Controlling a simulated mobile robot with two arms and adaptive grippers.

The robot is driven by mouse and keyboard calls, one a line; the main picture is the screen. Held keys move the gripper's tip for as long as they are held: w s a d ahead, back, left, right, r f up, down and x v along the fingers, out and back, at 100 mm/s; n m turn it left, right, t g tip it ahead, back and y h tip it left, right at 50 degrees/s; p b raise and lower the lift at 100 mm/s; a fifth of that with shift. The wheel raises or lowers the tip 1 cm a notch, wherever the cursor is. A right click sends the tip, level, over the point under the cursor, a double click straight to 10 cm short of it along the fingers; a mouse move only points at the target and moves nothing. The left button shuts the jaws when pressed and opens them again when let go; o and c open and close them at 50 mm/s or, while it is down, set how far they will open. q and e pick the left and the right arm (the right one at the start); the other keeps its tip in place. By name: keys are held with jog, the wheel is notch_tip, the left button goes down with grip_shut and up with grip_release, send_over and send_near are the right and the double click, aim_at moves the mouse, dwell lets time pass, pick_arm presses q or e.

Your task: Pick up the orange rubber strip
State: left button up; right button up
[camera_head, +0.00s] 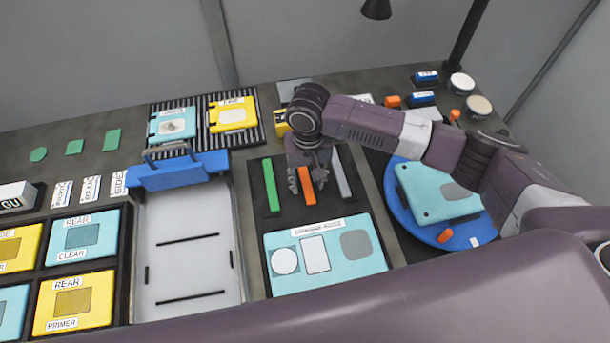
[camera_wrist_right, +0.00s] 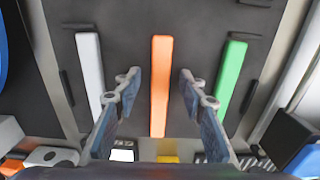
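The orange rubber strip (camera_head: 306,186) lies on a dark tray (camera_head: 289,208) between a green strip (camera_head: 271,186) and a grey-white strip (camera_head: 341,174). In the right wrist view the orange strip (camera_wrist_right: 160,85) runs lengthwise between the two fingers. My right gripper (camera_head: 305,180) is over the tray, above the orange strip. The right gripper (camera_wrist_right: 158,82) is open, one finger on each side of the strip, with gaps on both sides. Its height above the strip is hard to tell. My left gripper is not in view.
A light-blue panel (camera_head: 310,283) lies in front of the strips. A white tray (camera_head: 190,225) with a blue clamp bar (camera_head: 177,172) stands to the left. A blue round turntable (camera_head: 400,205) holding a teal plate (camera_head: 435,190) is to the right, under my right arm.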

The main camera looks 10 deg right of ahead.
jog(key=c, duration=0.6)
grip_shut()
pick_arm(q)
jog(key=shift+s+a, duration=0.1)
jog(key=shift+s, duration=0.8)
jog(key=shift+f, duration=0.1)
pick_arm(e)
jog(key=shift+r, duration=0.15)
